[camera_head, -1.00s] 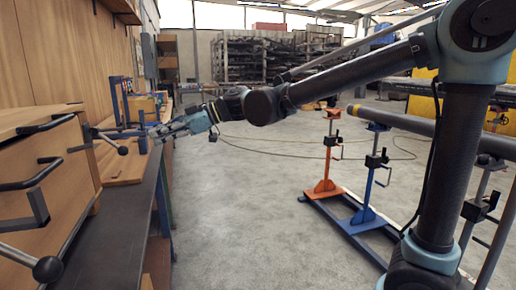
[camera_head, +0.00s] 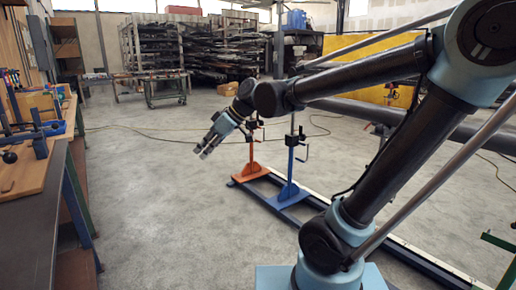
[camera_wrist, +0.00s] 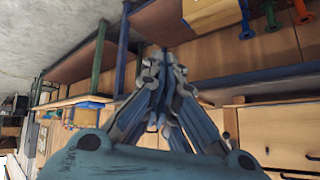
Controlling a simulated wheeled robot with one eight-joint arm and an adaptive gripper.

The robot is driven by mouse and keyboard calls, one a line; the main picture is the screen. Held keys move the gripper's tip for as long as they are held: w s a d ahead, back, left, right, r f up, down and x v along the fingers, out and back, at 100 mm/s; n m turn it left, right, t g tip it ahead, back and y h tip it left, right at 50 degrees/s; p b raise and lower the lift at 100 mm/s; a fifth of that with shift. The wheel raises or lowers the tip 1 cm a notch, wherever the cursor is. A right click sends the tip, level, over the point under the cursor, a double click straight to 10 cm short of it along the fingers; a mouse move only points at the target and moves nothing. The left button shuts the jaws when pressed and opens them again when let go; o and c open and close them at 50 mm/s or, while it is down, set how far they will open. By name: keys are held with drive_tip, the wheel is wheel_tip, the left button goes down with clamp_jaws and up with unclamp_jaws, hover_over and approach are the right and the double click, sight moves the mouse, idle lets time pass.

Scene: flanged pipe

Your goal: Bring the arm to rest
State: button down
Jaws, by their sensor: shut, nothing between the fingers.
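My gripper (camera_head: 207,147) hangs at the end of my outstretched arm in the head view, over the open floor between the workbench and the pipe stands. It points down and to the left and touches nothing there. In the wrist view my gripper (camera_wrist: 165,68) has its fingers drawn together with nothing held between them. My arm (camera_head: 365,75) reaches from the right side of the head view towards the middle, bent at the elbow at the upper right.
A workbench (camera_head: 32,235) with tools runs along the left. An orange stand (camera_head: 252,172) and a blue stand (camera_head: 289,190) on a floor rail are close to the right of my gripper. A pipe (camera_head: 360,112) lies behind my arm. Bare floor (camera_head: 165,220) lies between.

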drive_tip(key=d+f+m+t+h, duration=0.15)
drive_tip(key=d+f+m, duration=0.3)
drive_tip(key=d, duration=0.65)
drive_tip(key=d+f+m+t+h, duration=0.1)
drive_tip(key=d+f+m+h, duration=0.2)
drive_tip(key=d+f, duration=0.55)
drive_tip(key=s+d+f+m+h, duration=0.2)
drive_tip(key=s+d+m, duration=0.1)
drive_tip(key=d, duration=0.5)
drive_tip(key=s+d+f+m+h, duration=0.2)
drive_tip(key=s+d+f+m, duration=0.1)
drive_tip(key=d, duration=0.6)
drive_tip(key=shift+s+d+f+m+g, duration=0.15)
drive_tip(key=shift+s+f+m+g, duration=0.2)
drive_tip(key=shift+s+m, duration=0.5)
